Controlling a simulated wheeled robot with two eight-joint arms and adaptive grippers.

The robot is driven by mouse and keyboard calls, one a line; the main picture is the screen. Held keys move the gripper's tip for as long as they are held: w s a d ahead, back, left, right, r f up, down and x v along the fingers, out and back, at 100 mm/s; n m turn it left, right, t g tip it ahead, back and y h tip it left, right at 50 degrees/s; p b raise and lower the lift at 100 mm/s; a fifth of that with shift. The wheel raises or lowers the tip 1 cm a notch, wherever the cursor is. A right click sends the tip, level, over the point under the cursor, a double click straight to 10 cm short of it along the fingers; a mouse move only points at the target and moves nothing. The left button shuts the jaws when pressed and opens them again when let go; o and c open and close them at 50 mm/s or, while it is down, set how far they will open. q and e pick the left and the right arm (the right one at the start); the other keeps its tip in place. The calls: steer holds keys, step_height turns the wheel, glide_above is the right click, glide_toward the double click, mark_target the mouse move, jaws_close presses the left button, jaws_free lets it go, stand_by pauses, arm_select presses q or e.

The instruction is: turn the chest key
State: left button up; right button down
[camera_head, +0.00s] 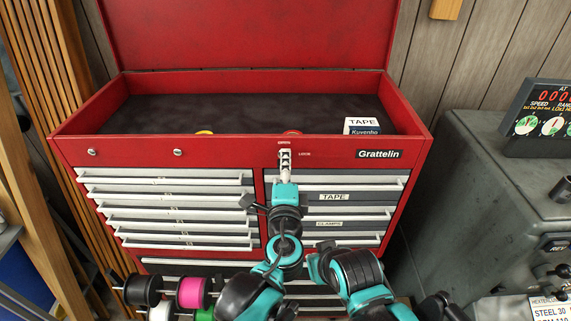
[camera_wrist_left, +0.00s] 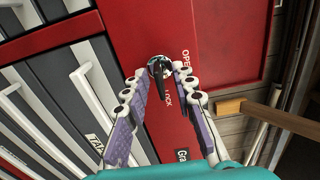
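The chest key (camera_wrist_left: 160,86) is a dark, narrow piece in a round lock on the chest's red front. In the left wrist view it points toward the "LOCK" lettering, with "OPEN" off to its right. My left gripper (camera_wrist_left: 160,72) has one finger on each side of the lock, with red panel showing between fingers and key. I cannot tell whether a fingertip touches it. In the head view my left gripper (camera_head: 285,160) is at the upper middle of the red tool chest (camera_head: 230,150) and hides the key. My right arm is lower right; its fingers do not show.
Drawers with white handles lie below the lock. Spools (camera_head: 193,292) stand at lower left. A grey machine (camera_head: 470,200) stands close on the right.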

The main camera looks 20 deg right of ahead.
arm_select(q)
steer(key=v, duration=1.2)
steer(key=w+a+f+n+g+y+b, duration=0.25)
steer(key=a+f+n, duration=0.35)
steer(key=a, duration=0.4)
steer(key=w+a+f+n+g+y+b, duration=0.15)
steer(key=a+f+n+y, duration=0.25)
steer(key=a+f, duration=0.45)
steer(key=s+a+f+n+g+h+b, duration=0.1)
steer(key=s+a+f+n+g+b, duration=0.5)
steer(key=s+a+f+n, duration=0.3)
steer(key=shift+s+a+f+n, duration=0.25)
steer(key=shift+a+f+n, duration=0.95)
steer(key=shift+f, duration=0.15)
steer(key=shift+h, duration=0.25)
